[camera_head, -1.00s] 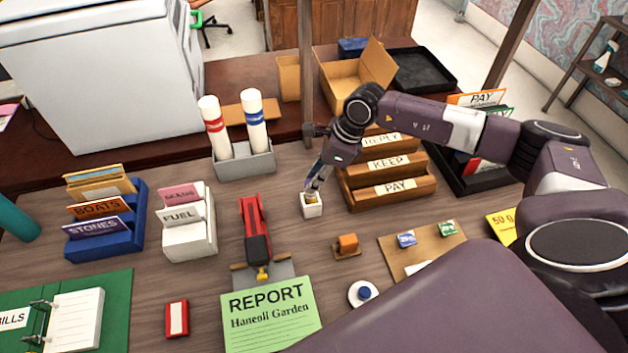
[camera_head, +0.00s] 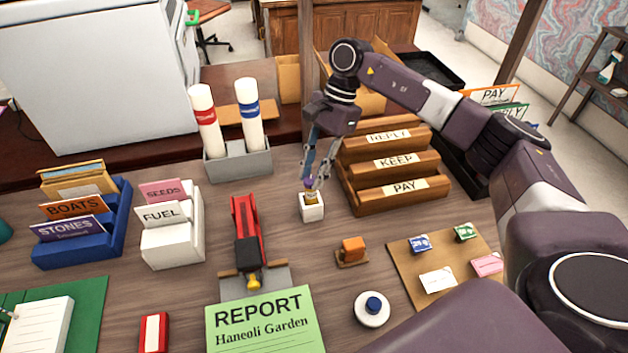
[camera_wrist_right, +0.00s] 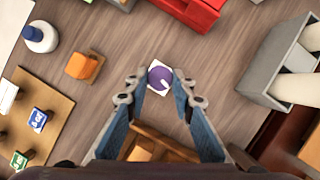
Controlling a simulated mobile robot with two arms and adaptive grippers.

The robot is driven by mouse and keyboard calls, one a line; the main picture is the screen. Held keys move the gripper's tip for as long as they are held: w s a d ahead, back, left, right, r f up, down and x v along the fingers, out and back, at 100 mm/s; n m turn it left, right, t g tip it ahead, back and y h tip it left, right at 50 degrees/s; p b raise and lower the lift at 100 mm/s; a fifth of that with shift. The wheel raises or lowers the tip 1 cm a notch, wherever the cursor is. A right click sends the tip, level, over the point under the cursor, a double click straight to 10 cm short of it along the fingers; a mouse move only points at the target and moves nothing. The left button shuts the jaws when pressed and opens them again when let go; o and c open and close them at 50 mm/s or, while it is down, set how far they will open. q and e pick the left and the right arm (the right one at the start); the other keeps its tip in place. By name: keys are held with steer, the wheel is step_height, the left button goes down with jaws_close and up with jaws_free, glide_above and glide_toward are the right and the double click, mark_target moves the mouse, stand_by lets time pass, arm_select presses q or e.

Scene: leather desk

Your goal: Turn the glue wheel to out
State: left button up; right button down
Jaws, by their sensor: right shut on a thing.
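The glue stick (camera_head: 312,198) stands upright in a small white block (camera_head: 312,212) in the middle of the desk. Its purple wheel (camera_wrist_right: 160,78) faces up in the right wrist view, with a white mark on its top. My right gripper (camera_head: 314,184) reaches down from above, one finger on each side of the wheel, and is shut on it. In the right wrist view the fingertips (camera_wrist_right: 158,92) flank the wheel. The fingers partly hide the wheel in the head view. My left gripper is not in view.
The wooden letter tray (camera_head: 395,190) stands close to the right of the block. The grey holder with two tubes (camera_head: 240,165) is behind left. A red stapler-like tool (camera_head: 247,230) lies left, and an orange-topped stamp (camera_head: 353,248) is in front. Bare desk surrounds the block.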

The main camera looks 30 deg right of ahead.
steer(key=shift+w+n+g+b, duration=0.1)
steer(key=shift+n+g+b, duration=0.2)
steer(key=shift+n+b, duration=0.5)
steer(key=c, duration=1.6)
jaws_free()
steer(key=v, duration=1.2)
steer(key=shift+a, duration=0.15)
